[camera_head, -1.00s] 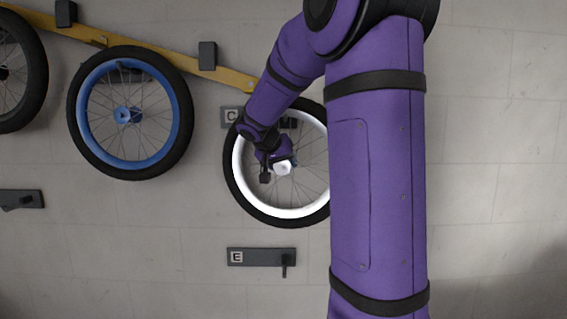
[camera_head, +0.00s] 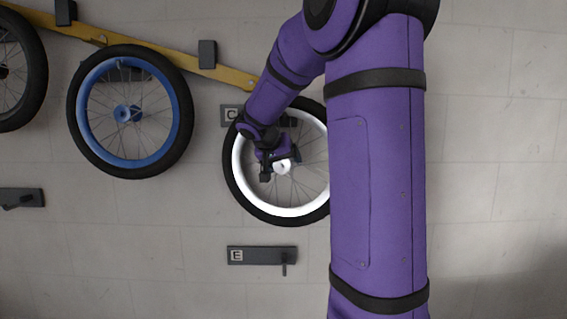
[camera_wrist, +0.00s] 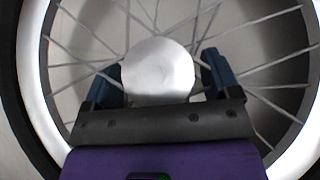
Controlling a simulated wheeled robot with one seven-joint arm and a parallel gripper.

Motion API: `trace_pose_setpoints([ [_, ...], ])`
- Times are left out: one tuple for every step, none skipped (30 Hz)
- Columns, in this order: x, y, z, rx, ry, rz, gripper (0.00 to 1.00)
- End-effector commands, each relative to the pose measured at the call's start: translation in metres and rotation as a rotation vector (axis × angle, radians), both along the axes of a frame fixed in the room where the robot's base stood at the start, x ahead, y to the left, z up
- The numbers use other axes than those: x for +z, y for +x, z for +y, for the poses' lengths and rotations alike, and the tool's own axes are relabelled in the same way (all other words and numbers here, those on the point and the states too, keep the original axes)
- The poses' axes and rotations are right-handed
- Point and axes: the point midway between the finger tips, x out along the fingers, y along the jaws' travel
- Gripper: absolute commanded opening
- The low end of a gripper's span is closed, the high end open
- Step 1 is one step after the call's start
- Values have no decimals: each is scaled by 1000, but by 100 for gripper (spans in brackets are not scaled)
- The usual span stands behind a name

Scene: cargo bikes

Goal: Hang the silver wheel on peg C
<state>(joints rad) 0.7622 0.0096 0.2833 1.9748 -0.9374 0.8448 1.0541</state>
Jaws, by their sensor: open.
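The silver wheel (camera_head: 300,211), with a bright rim and black tyre, is upright against the wall over the plate marked C (camera_head: 231,115). Its right edge is behind my arm. The peg itself is hidden by the wheel and my arm. My gripper (camera_head: 279,166) is at the wheel's hub. In the wrist view the round silver hub (camera_wrist: 158,68) sits between the two blue fingers of my gripper (camera_wrist: 158,80), which are open with a small gap at each side. Spokes and the rim (camera_wrist: 36,75) surround them.
A blue-rimmed wheel (camera_head: 180,125) hangs to the left, with another dark wheel (camera_head: 38,70) at the far left. A yellow bar (camera_head: 150,55) slopes across the upper left. Plate E (camera_head: 262,256) with a peg is below; another plate (camera_head: 22,198) is at left.

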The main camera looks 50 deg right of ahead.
Motion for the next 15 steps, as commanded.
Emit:
trace_pose_setpoints([
  [0, 0, 0, 0, 0, 0, 82],
  [1, 0, 1, 0, 0, 0, 82],
  [2, 0, 3, 0, -1, 0, 82],
  [4, 0, 4, 0, -1, 0, 82],
  [6, 0, 6, 0, -1, -1, 82],
  [10, -1, 10, 1, -2, -3, 82],
  [13, -1, 14, 3, -2, -3, 82],
  [17, -2, 17, 3, -3, -3, 82],
  [21, -3, 22, 3, -2, -3, 82],
  [25, -3, 27, 3, -2, -3, 82],
  [29, -3, 31, 4, -4, -4, 82],
  [35, -4, 37, 3, -4, -4, 82],
  [39, -5, 41, 3, -4, -4, 82],
  [43, -5, 45, 3, -4, -5, 82],
  [48, -6, 51, 3, -4, -4, 82],
])
